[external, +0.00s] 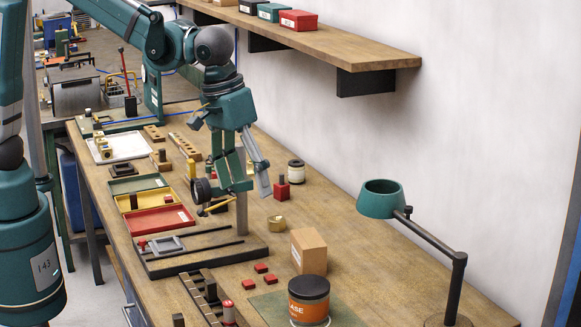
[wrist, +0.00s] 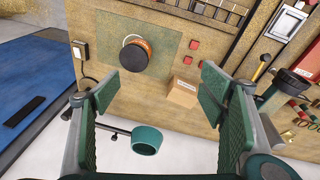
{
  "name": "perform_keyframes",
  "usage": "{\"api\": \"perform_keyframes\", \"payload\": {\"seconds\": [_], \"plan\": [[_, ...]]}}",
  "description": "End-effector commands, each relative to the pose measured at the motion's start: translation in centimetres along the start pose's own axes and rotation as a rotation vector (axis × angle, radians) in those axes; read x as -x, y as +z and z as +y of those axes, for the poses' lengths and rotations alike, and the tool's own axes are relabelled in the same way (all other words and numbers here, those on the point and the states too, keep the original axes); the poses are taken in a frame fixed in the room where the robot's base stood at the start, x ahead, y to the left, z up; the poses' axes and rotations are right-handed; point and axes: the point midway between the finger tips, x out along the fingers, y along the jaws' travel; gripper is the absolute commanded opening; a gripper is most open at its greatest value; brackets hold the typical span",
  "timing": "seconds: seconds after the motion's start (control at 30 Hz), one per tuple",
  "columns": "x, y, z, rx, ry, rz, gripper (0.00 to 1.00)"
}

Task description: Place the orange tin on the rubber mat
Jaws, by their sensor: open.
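The orange tin (external: 309,307) has a dark lid and an orange label. It stands upright on the green rubber mat (external: 268,308) at the front of the bench. In the wrist view the tin (wrist: 139,48) shows from above, within the edges of the mat (wrist: 172,38). My gripper (external: 250,183) is open and empty, raised above the bench, behind the tin and apart from it. In the wrist view its fingers (wrist: 157,88) are spread wide with nothing between them. The front of the mat is cut off in the external view.
A cardboard box (external: 309,252) stands close behind the tin. Small red blocks (external: 260,268) lie left of the box. A green lamp (external: 383,200) rises at the right. A brass nut (external: 277,223) and colored trays (external: 160,220) lie farther back. A shelf (external: 330,45) juts from the wall.

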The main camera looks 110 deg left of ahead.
Motion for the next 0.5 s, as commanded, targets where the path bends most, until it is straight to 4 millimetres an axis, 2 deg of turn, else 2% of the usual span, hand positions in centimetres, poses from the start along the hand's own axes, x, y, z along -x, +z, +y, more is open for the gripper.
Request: {"api": "perform_keyframes", "payload": {"seconds": [0.2, 0.5], "plan": [[3.1, 1.5, -3.1, -0.101, 0.04, 0.017, 0.7], [6.4, 3.7, -7.3, -0.241, 0.094, 0.046, 0.7]]}}
